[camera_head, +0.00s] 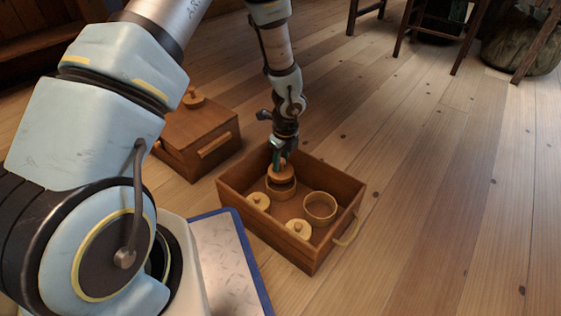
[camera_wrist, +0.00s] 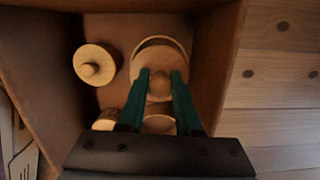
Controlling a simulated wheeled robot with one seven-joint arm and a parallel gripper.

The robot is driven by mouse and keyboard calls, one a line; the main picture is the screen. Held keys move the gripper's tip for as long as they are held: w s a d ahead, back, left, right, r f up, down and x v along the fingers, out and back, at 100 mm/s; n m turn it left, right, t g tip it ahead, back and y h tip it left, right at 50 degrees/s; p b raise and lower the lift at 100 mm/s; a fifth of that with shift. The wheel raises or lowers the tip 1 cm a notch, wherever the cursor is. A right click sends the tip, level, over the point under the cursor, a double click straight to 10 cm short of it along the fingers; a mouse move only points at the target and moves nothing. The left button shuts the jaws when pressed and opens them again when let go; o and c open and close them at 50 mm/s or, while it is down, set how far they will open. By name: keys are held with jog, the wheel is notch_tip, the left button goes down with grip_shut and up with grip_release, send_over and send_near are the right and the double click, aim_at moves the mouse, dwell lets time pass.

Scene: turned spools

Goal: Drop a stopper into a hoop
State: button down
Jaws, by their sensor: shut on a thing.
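My gripper (camera_head: 281,160) is shut on the knob of a round wooden stopper (camera_head: 283,172), inside the open wooden box. The held stopper is more orange than the loose ones. It is above a wooden hoop (camera_head: 281,192) at the back of the box; a dark gap shows between them. In the wrist view the held stopper (camera_wrist: 160,73) covers most of the hoop, whose rim (camera_wrist: 158,40) shows beyond it. A second hoop (camera_head: 320,207) stands empty to the right. Two pale knobbed stoppers, one at the left (camera_head: 258,202) and one in front (camera_head: 298,230), lie on the box floor.
The box (camera_head: 262,229) has raised walls around the stoppers and hoops, and a handle (camera_head: 349,229) on its right end. A closed wooden chest (camera_head: 205,130) stands behind it to the left. A blue-edged board (camera_head: 232,265) lies at the front left. Floor to the right is clear.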

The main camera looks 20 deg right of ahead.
jog(key=shift+f, duration=0.45)
jog(key=shift+f, duration=0.25)
jog(key=shift+f, duration=0.7)
dwell(0.9)
jog(key=shift+c, duration=0.6)
grip_release()
jog(key=shift+r+p, duration=0.8)
jog(key=shift+r, duration=0.1)
dwell(0.7)
jog(key=shift+r+p, duration=3.4)
jog(key=shift+p, duration=0.05)
